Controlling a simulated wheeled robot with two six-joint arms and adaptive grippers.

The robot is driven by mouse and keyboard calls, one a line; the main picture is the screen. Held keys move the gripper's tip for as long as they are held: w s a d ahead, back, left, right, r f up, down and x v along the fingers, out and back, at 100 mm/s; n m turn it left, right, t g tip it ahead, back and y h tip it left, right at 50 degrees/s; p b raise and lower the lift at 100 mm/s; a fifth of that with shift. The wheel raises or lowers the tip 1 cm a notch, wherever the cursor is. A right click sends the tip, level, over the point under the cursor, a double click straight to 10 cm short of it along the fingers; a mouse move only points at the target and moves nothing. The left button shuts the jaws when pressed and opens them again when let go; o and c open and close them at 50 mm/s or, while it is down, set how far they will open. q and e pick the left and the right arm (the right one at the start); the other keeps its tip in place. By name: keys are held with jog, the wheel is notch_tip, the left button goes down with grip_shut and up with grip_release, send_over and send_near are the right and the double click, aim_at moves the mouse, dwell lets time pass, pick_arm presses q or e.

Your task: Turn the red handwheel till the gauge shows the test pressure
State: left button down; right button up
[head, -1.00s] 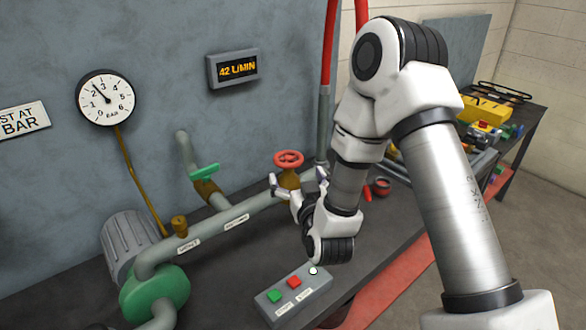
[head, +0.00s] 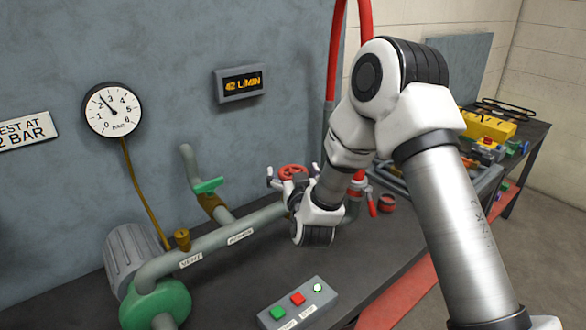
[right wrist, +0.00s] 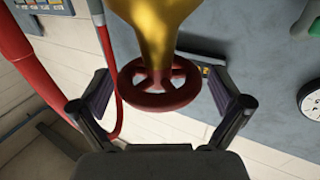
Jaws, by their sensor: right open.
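The red handwheel (head: 292,171) sits on its brass valve on the pipe, partly behind my right gripper (head: 292,177). In the right wrist view the handwheel (right wrist: 158,98) lies between the two dark finger pads, with a gap on each side. The right gripper (right wrist: 160,98) is open and holds nothing. The round gauge (head: 113,109) hangs on the wall at the left; its needle points up and left, close to the 2. The sign (head: 28,131) reads "...EST AT", with "2 BAR" below, cut off at the picture's left edge. My left gripper is not in view.
A green lever (head: 208,186) stands on a branch pipe. A button box (head: 297,302) with green and red buttons lies in front of the pipe. A red hose (head: 334,60) rises behind my arm.

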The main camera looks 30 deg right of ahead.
jog(key=c, duration=1.1)
jog(key=shift+d+y, duration=0.1)
jog(key=shift+y, duration=0.2)
jog(key=n+t+y, duration=0.1)
jog(key=n+y, duration=0.1)
jog(key=shift+y, duration=0.4)
jog(key=shift+n+y, duration=0.4)
jog(key=o, duration=1.1)
